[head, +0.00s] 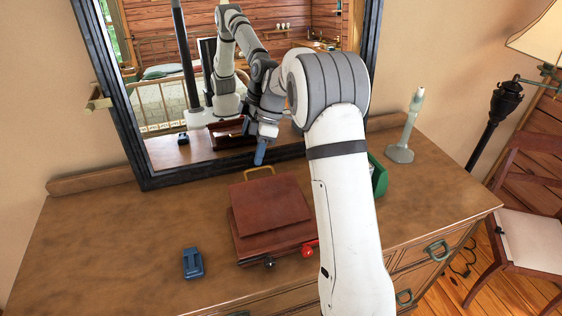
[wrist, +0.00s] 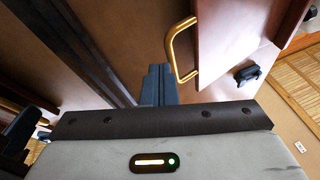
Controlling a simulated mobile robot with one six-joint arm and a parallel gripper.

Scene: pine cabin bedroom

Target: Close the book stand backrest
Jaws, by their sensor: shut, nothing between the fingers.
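The book stand is a reddish-brown wooden piece on the dresser, with its base (head: 248,249) below and its backrest panel (head: 270,205) above. The panel lies low over the base; its exact tilt is hard to tell. A brass handle (head: 259,171) sits on the panel's far edge. The panel (wrist: 225,40) and handle (wrist: 178,50) also show in the wrist view. My gripper (head: 260,157) is shut and empty, with blue fingertips just beyond the handle on the mirror side. In the wrist view, the fingers (wrist: 156,84) are beside the handle; contact is unclear.
A framed mirror (head: 153,165) stands close behind my gripper. A blue stapler-like object (head: 193,263) lies left of the stand. A green object (head: 378,176) and a grey candlestick-like object (head: 403,140) are right of my arm. The dresser top (head: 110,235) is clear at left.

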